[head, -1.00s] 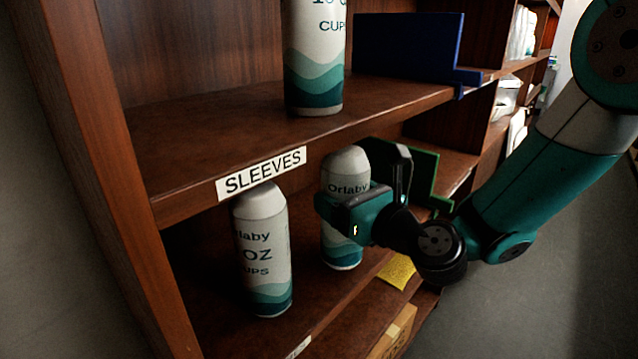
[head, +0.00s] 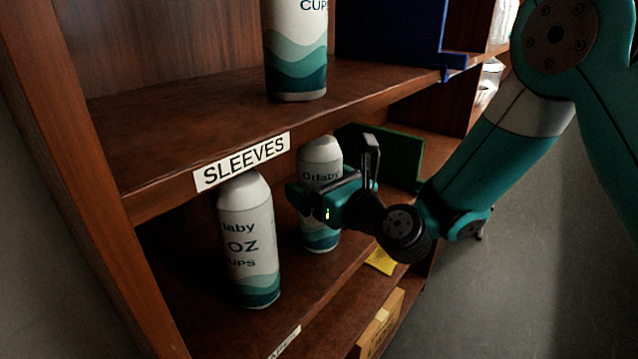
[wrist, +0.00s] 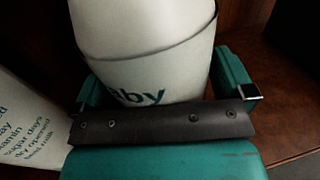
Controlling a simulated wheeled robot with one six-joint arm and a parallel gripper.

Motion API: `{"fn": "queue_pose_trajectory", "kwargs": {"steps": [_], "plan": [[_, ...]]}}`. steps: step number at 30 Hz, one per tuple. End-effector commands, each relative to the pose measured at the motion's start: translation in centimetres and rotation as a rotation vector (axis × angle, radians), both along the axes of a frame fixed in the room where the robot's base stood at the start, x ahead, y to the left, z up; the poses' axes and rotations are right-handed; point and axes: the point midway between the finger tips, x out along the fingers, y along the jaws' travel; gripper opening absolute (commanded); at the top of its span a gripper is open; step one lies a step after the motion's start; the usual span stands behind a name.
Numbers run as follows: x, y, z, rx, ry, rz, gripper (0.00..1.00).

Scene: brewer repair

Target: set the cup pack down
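The cup pack (head: 319,228), a white cylinder with teal waves and a rounded top, is upright at the lower shelf (head: 288,279). My gripper (head: 325,196) reaches it from the right at mid height. In the wrist view, the pack (wrist: 148,65) sits between the two fingers (wrist: 165,88), which lie close against its sides; the gripper looks shut on it. The pack's base is at or just above the shelf board; I cannot tell whether it touches. The gripper hides part of its middle.
A second cup pack (head: 249,245) stands left of the held one, under the SLEEVES label (head: 242,162). Another pack (head: 296,60) stands on the shelf above. A blue bin (head: 390,32), a green panel (head: 405,160) and a cardboard box (head: 380,325) are nearby.

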Motion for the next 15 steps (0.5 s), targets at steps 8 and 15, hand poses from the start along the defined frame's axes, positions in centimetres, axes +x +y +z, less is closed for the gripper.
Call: {"fn": "queue_pose_trajectory", "kwargs": {"steps": [8,15], "plan": [[-0.4,-0.3,0.0,0.000,0.000,0.001,1.00],[-3.2,-2.8,-0.5,0.001,-0.002,-0.001,1.00]]}}
